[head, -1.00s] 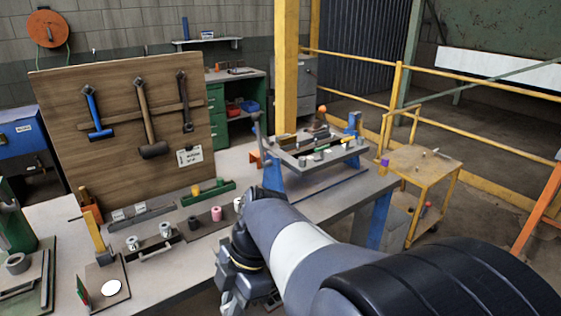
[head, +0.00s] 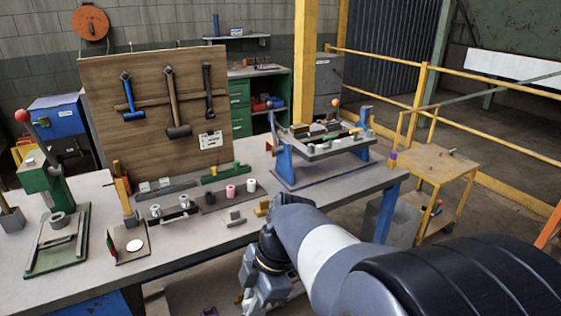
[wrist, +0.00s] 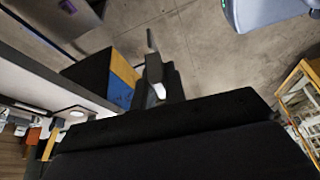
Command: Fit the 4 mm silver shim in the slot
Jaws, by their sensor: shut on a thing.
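My gripper (wrist: 153,72) points away from the wrist camera and is shut on a thin grey piece (wrist: 151,40) that looks like the silver shim. The piece sticks out past the fingertips, in the air above the floor. Its thickness is too small to read. In the head view my gripper (head: 254,292) hangs low in front of the workbench edge, partly hidden by my wrist, and the shim cannot be made out there. I cannot tell the slot among the small fixtures on the bench.
The workbench (head: 75,285) carries a tool board (head: 145,80), a green press (head: 45,180), small fixtures (head: 170,212) and a blue stand with a raised tray (head: 330,150). A yellow cart (head: 435,160) stands to the right. Concrete floor (wrist: 200,35) shows beyond my gripper.

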